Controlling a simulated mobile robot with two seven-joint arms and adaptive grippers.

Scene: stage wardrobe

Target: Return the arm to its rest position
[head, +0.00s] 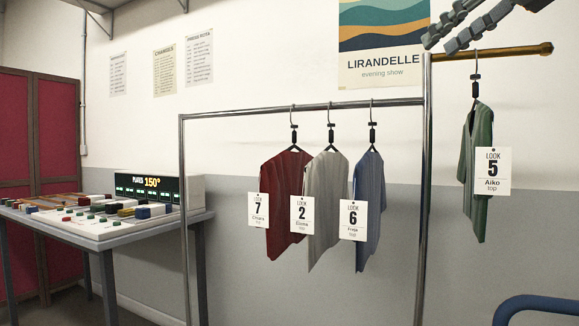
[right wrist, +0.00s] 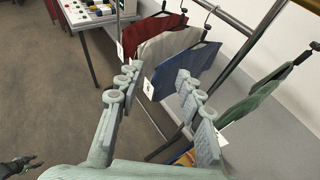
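My right gripper (head: 440,42) is high at the upper right of the head view, in front of the poster's edge and near the brass bar (head: 500,53). In the right wrist view its two grey jointed fingers (right wrist: 155,78) are spread apart with nothing between them. The green top with tag 5 (head: 478,170) hangs from the brass bar on its own hanger, apart from the gripper. What looks like my left gripper (right wrist: 20,166) shows small and dark at the lower left of the right wrist view; its opening is unclear.
A metal rack (head: 270,109) holds a red top (head: 285,185), a grey top (head: 327,185) and a blue top (head: 371,195), tagged 7, 2 and 6. A table with a control panel (head: 110,238) stands left. A blue curved tube (head: 535,303) is at lower right.

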